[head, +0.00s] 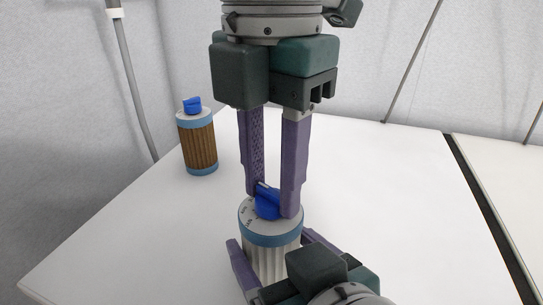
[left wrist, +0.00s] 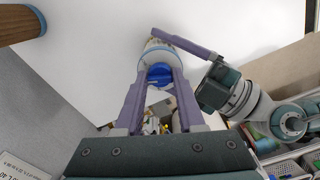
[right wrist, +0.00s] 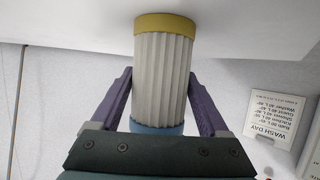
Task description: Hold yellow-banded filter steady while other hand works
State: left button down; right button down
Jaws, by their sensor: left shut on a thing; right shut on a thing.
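The yellow-banded filter (head: 270,262) stands upright on the white table, with white pleats and a blue upper band. Its yellow band (right wrist: 165,24) shows in the right wrist view, at the end against the table; in the head view it is hidden. My right gripper (right wrist: 159,90) is shut around the pleated body, one finger on each side. My left gripper (head: 270,202) points down from above and is shut on the blue knob (head: 267,203) on the filter's lid. The knob also shows between its fingers in the left wrist view (left wrist: 160,75).
A second filter (head: 198,148) with brown pleats, blue bands and a blue knob stands at the back left, apart from my arms. The white table (head: 390,190) is clear to the right, up to a dark strip (head: 490,210). A WASH DAY sign (right wrist: 275,118) is on the wall.

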aim_at(272, 189)
dwell(0.4)
pick_arm(q)
jog(key=c, duration=0.5)
grip_release()
notch_tip(272, 189, up, 8)
jog(key=shift+f, duration=0.2)
pick_arm(e)
grip_release()
